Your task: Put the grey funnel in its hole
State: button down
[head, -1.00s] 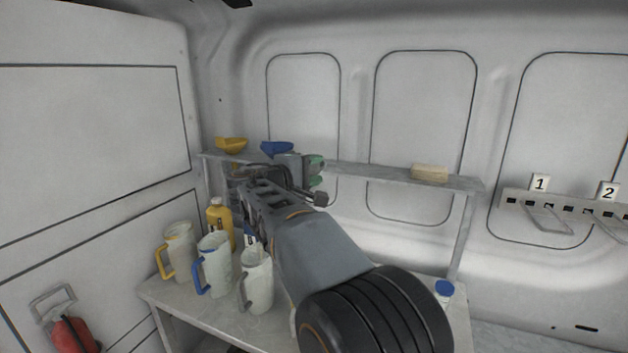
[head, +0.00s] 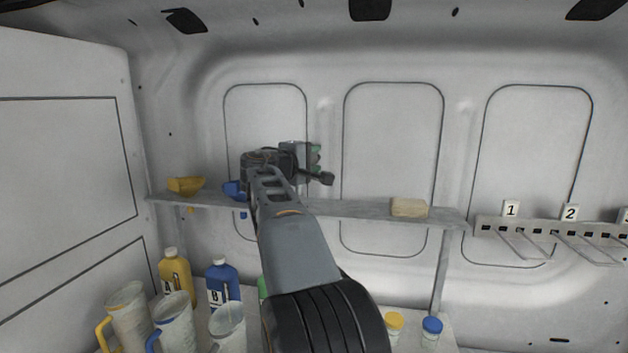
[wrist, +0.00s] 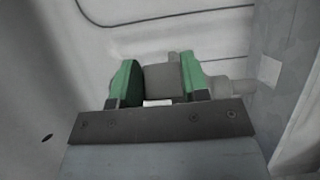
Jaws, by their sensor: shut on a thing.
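My gripper (head: 316,158) is above the grey shelf (head: 350,209) in the head view, with its green finger pads at the right of the wrist. In the wrist view my gripper (wrist: 163,84) is shut on a grey piece, the grey funnel (wrist: 163,82), seen only in part between the pads. The funnel's mouth and spout cannot be made out in the head view. A yellow funnel (head: 186,185) and a blue funnel (head: 233,190) sit in the shelf at left, the blue one partly behind my arm. Any hole for the grey funnel is hidden or too small to tell.
A tan block (head: 409,207) lies on the shelf's right part. Below stand a yellow bottle (head: 175,278), a blue bottle (head: 222,284) and several jugs (head: 128,318). A numbered rack (head: 550,232) is on the wall at right.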

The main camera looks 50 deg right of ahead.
jog(key=d+f, duration=0.1)
jog(key=f, duration=0.1)
jog(key=w+d+f, duration=0.1)
jog(key=f, duration=0.1)
jog(key=w+d+f, duration=0.1)
jog(key=f, duration=0.1)
jog(key=shift+f+p, duration=0.3)
jog(key=shift+f, duration=0.05)
jog(key=shift+s+f, duration=0.1)
jog(key=shift+f, duration=0.25)
jog(key=shift+f+b, duration=0.3)
jog(key=shift+b, duration=0.15)
jog(key=c, duration=0.6)
grip_release()
jog(key=shift+r, duration=0.2)
